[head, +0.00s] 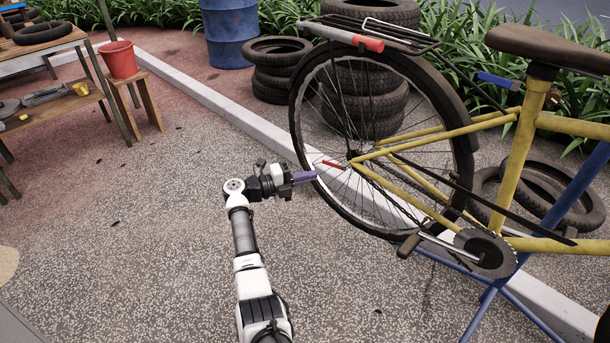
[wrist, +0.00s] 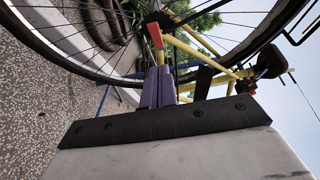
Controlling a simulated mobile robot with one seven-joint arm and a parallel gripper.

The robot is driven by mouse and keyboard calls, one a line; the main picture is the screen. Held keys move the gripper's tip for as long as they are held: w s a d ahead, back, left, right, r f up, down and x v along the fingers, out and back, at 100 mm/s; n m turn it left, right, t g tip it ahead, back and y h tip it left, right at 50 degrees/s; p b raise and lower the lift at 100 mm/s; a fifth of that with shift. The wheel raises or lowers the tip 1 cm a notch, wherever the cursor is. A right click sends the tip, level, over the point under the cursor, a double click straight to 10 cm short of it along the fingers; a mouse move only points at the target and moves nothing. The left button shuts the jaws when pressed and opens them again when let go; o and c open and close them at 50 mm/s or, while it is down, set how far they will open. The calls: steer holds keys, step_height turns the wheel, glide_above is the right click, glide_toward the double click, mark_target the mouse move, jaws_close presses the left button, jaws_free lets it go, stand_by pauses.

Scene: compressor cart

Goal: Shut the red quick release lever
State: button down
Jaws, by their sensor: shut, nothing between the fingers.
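The red quick release lever (head: 333,164) is at the rear wheel hub of the yellow bicycle (head: 440,134). In the head view it sticks out to the left from the hub, tilted slightly up. In the wrist view the red lever (wrist: 155,35) shows just beyond my fingertips. My gripper (head: 315,175) has purple fingers, shut and empty, to the left of and slightly below the lever's free end in the head view. The closed fingers (wrist: 159,70) also show in the wrist view. I cannot tell whether they touch the lever.
The rear wheel (head: 302,125) stands right by my fingertips. A blue stand (head: 575,195) holds the bicycle. Tyre stacks (head: 272,85), a blue barrel (head: 229,35), and a red bucket (head: 118,60) on a stool are behind. The paving (head: 130,240) to the left is mostly clear.

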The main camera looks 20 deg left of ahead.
steer(key=b+v, duration=0.1)
steer(key=v, duration=0.8)
steer(key=shift+w+a, duration=0.25)
steer(key=shift+a, duration=0.1)
